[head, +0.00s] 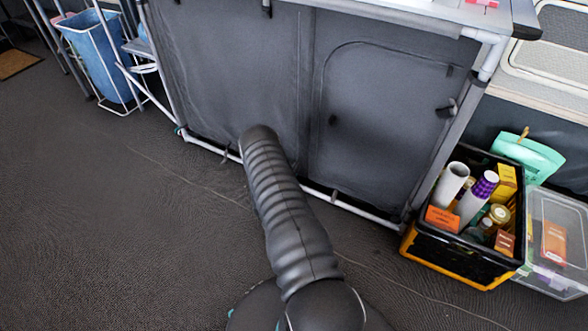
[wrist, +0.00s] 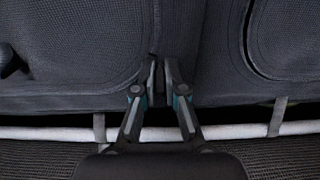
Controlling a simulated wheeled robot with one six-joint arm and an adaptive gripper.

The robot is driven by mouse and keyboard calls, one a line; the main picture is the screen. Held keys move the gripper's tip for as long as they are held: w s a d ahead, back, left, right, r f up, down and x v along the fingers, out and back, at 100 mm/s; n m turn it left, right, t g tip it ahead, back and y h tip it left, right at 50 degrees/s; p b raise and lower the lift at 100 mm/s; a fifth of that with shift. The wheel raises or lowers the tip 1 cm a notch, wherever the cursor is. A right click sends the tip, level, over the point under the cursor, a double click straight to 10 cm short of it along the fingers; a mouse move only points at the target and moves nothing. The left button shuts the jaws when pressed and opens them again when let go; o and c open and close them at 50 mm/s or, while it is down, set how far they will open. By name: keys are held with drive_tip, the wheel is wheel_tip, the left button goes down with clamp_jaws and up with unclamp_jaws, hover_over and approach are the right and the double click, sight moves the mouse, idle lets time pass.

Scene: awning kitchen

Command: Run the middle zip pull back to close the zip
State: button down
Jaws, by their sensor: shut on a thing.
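A dark grey fabric cabinet (head: 235,65) fills the upper middle of the head view, with a vertical seam down its front and a curved zip line around the right panel (head: 385,100). In the wrist view, my gripper (wrist: 161,75) is at the bottom of the vertical seam (wrist: 157,28) between two fabric panels. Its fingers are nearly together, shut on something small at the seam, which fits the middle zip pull. The pull itself is hidden between the fingertips. In the head view my arm hides the gripper.
A white tube (wrist: 60,133) runs along the cabinet's foot, just below the fabric. A black and yellow crate (head: 445,258) of bottles and boxes and a clear bin (head: 568,215) stand at right. A blue bag (head: 95,50) hangs at left. The left floor is clear.

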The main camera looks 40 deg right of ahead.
drive_tip(key=shift+f+b, duration=2.15)
drive_tip(key=shift+f, duration=0.25)
drive_tip(key=c, duration=1.2)
unclamp_jaws()
drive_tip(key=shift+s+d, duration=0.1)
drive_tip(key=shift+d, duration=0.05)
drive_tip(key=v, duration=1.2)
